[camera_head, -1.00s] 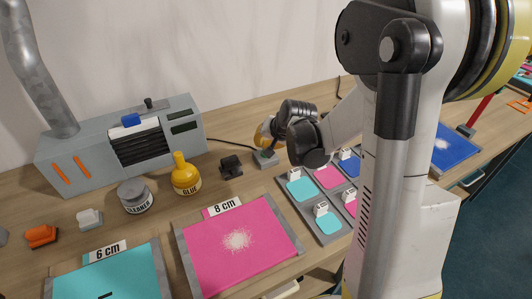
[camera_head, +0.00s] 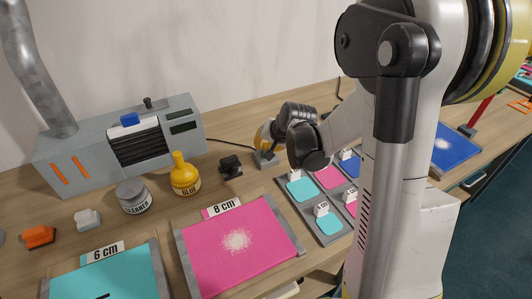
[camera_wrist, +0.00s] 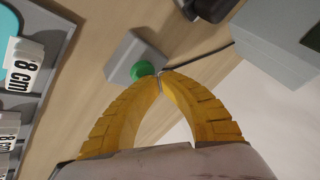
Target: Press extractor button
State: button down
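A small grey box (camera_wrist: 133,60) with a round green button (camera_wrist: 142,69) lies on the bench in the wrist view, with a dark cable running from it. My gripper (camera_wrist: 159,74) has yellow fingers with their tips together and nothing between them. The tips appear right beside the green button; I cannot tell whether they touch it. In the head view the box (camera_head: 265,158) is under my gripper (camera_head: 262,146), and its button is hidden. The grey extractor machine (camera_head: 70,158), with a metal duct, stands at the left back.
A yellow glue bottle (camera_head: 185,178), a cleaner jar (camera_head: 134,197) and a small black block (camera_head: 231,166) stand left of the button box. A pink sheet (camera_head: 238,242) lies in front. A sample tray (camera_head: 329,238) lies close at right. The wall is behind.

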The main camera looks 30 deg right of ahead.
jog(key=shift+f, duration=0.2)
jog(key=shift+r, duration=0.1)
jog(key=shift+r+p, duration=0.55)
jog(key=shift+r, duration=0.3)
jog(key=shift+r+p, duration=2.25)
jog(key=shift+r, duration=0.75)
